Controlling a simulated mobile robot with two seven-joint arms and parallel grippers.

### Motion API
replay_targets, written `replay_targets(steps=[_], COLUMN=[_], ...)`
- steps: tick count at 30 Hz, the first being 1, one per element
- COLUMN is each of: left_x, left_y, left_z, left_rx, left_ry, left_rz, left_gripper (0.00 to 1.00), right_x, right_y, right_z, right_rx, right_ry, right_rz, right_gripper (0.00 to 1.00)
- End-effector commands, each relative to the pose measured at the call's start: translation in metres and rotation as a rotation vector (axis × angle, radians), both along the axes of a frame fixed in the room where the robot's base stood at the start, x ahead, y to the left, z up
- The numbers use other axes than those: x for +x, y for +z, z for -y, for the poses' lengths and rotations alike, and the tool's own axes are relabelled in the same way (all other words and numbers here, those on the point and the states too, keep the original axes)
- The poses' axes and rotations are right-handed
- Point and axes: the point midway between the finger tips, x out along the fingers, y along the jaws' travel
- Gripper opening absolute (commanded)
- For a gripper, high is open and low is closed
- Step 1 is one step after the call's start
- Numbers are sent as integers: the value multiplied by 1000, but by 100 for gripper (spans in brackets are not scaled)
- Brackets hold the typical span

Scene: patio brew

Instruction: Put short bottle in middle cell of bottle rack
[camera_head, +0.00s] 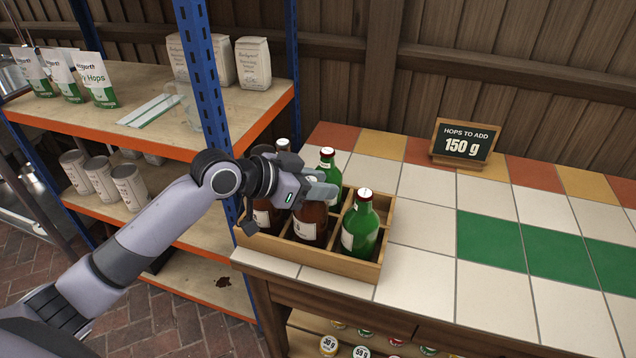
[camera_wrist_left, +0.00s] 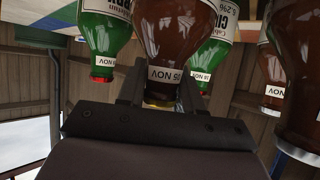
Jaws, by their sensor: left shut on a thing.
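The wooden bottle rack (camera_head: 330,262) stands on the tiled counter, with green and brown bottles in it. My left gripper (camera_head: 318,192) is over the middle of the rack, shut on the neck of a brown bottle (camera_head: 311,226). In the left wrist view this brown bottle (camera_wrist_left: 176,35) is between the fingers (camera_wrist_left: 160,94), its yellow cap just showing. It looks upright, in or at the front middle cell, between a brown bottle (camera_head: 267,217) and a green bottle (camera_head: 361,228). Whether its base touches the rack floor is hidden. My right gripper is not in view.
Another green bottle (camera_head: 328,167) stands at the back of the rack, close to my gripper. A blue-posted shelf (camera_head: 205,85) with bags and cans is at left. A "150 g" sign (camera_head: 463,145) stands behind. The counter's right side (camera_head: 500,290) is clear.

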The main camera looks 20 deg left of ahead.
Motion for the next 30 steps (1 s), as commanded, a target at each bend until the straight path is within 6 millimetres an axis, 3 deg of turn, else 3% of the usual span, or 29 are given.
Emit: replay_targets(steps=[10,11,12,13,24,30], left_x=[1,0,0,0,0,-17], left_y=[0,-2,-2,-2,3,14], left_z=[0,0,0,0,-1,-17], left_rx=[-5,-2,-1,-1,0,2], left_ry=[0,0,0,0,0,1], left_rz=[8,4,3,3,4,5], left_gripper=[0,42,55,61,61,61], right_x=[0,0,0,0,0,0], right_y=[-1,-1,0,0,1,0], right_z=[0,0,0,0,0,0], right_rx=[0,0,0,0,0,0], right_ry=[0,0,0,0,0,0], right_rz=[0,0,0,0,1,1], right_gripper=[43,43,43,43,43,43])
